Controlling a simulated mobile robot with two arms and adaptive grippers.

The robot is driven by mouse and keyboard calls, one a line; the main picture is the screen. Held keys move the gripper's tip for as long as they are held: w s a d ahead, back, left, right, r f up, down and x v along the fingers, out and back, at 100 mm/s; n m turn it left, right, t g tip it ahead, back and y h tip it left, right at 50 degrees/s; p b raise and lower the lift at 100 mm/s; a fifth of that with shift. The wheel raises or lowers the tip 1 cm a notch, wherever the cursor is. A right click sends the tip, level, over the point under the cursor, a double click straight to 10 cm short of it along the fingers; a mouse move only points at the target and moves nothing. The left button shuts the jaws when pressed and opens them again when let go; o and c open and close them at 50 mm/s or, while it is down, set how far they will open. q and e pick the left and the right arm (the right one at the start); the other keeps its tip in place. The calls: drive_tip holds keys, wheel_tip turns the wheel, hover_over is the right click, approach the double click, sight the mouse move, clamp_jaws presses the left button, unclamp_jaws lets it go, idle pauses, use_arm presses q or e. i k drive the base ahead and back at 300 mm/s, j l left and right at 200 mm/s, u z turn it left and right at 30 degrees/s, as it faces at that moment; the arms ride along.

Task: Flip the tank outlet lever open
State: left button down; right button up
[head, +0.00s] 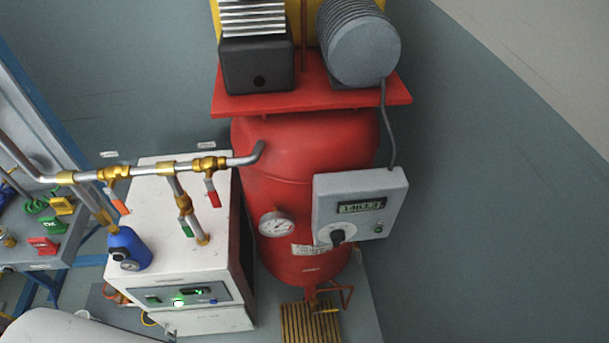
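The red tank (285,160) stands upright in the middle of the head view. A grey pipe (140,171) ends in a bend against its upper left side. On that pipe, nearest the tank, is a brass valve (208,164) whose red-tipped lever (212,194) hangs down, across the pipe. I take this as the tank outlet lever; no readable label confirms it. A green-tipped lever (187,228) points down along a descending branch pipe. Neither of my grippers is in view.
A white cabinet (150,225) with a lit panel stands below the pipe. A blue filter (128,248) hangs at its left. A grey display box (360,205) and a gauge (277,224) are at the tank's front. Open floor lies right.

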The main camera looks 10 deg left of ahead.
sight(212, 193)
drive_tip(key=u, duration=1.45)
